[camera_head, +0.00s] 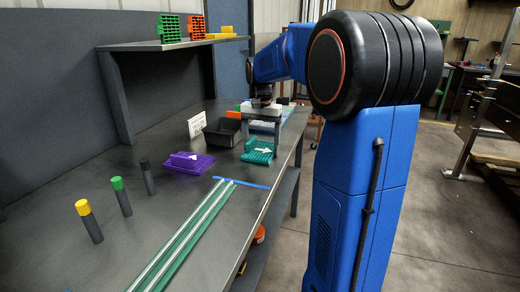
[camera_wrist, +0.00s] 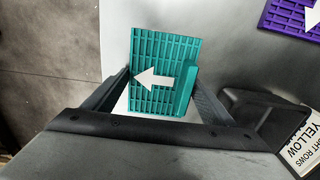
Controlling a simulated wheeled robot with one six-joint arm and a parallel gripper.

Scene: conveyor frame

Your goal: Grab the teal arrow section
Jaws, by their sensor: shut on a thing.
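The teal arrow section (camera_head: 258,152) is a ribbed teal plate with a white arrow, near the right edge of the grey table. In the wrist view (camera_wrist: 150,48) it lies between my two fingers, its arrow pointing left. My gripper (camera_wrist: 161,84) is shut on it, one finger along each side. In the head view my gripper (camera_head: 260,146) comes down over the teal section from above. I cannot tell whether the section is still touching the table.
A purple arrow section (camera_head: 188,163) lies to the left. A black bin (camera_head: 222,132) and a white sign (camera_head: 196,125) stand behind it. Several capped posts (camera_head: 121,197) stand at the left front. Green and white rails (camera_head: 185,240) run along the table front. A shelf (camera_head: 150,46) holds green and orange pieces.

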